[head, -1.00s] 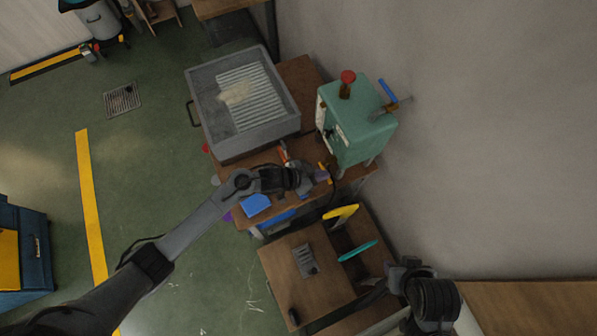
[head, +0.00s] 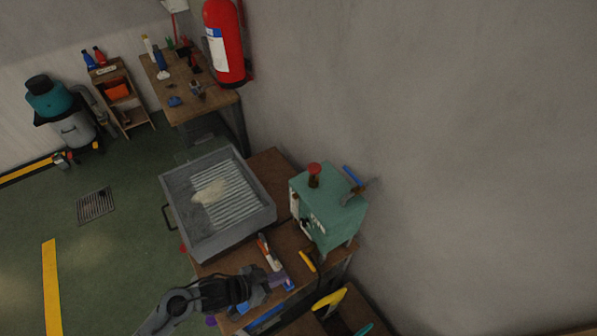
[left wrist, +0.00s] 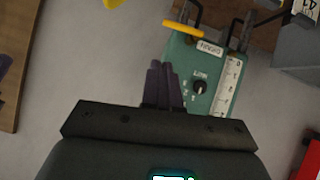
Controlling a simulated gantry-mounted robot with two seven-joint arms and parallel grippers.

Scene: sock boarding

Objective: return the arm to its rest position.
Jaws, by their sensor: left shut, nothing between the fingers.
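My left arm comes in at the bottom of the head view. Its gripper (head: 278,283) hangs over the near part of the wooden bench, left of the green machine (head: 325,212). In the left wrist view its purple-grey fingers (left wrist: 165,84) are together with nothing between them. Behind them is the green machine (left wrist: 212,75) with its black dial. I cannot tell its height above the bench. My right gripper is outside both current views.
A grey tray (head: 180,190) with a ribbed bottom and a pale heap stands behind the gripper. An orange-and-white tool (head: 268,254) and a yellow piece (head: 307,261) lie close by. Yellow (head: 329,300) and turquoise (head: 364,330) boards stand at the bottom. A wall bounds the right.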

